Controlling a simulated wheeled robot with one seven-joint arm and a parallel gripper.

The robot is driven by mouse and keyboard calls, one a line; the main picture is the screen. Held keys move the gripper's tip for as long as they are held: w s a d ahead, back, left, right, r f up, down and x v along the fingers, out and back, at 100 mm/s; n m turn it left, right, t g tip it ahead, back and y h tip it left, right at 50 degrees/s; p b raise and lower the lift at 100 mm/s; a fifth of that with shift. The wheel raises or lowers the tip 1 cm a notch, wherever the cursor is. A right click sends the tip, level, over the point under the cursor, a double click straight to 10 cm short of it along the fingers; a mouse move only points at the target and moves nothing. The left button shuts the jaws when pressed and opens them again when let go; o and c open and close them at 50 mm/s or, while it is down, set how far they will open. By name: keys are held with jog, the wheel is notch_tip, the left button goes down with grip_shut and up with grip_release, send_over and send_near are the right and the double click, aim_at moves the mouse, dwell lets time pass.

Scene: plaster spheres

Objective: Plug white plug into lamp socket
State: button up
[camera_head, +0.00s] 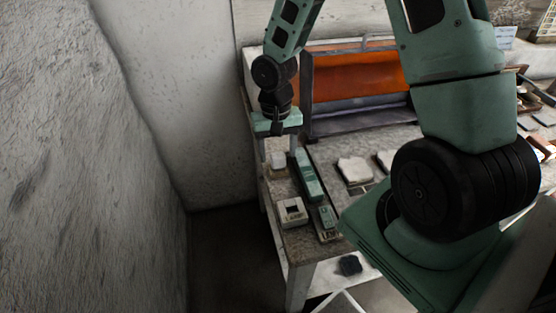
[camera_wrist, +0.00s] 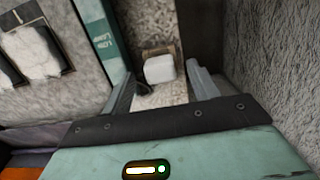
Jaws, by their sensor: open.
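A small white plug (camera_head: 278,160) sits near the left edge of the workbench. My gripper (camera_head: 277,128) is above it, pointing down. In the wrist view, the white plug (camera_wrist: 159,68) shows between the tips of my open gripper (camera_wrist: 162,74), with a brown piece (camera_wrist: 158,48) behind it. I cannot tell whether the fingertips are level with the plug. A long green block (camera_head: 306,175) with lettering that seems to include "LAMP" lies beside the plug. A pale box (camera_head: 291,212) with a dark opening stands nearer the front. I cannot tell which is the lamp socket.
A smaller green-and-pale block (camera_head: 327,218) stands by the bench's front corner. White slabs (camera_head: 355,170) lie to the right. An orange-backed open case (camera_head: 355,75) stands at the back. A rough wall (camera_head: 190,100) rises left of the bench (camera_head: 290,245).

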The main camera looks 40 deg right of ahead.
notch_tip(320, 180, down, 2)
jog(key=shift+s+f, duration=0.1)
jog(key=shift+s, duration=0.05)
jog(key=c, duration=1.1)
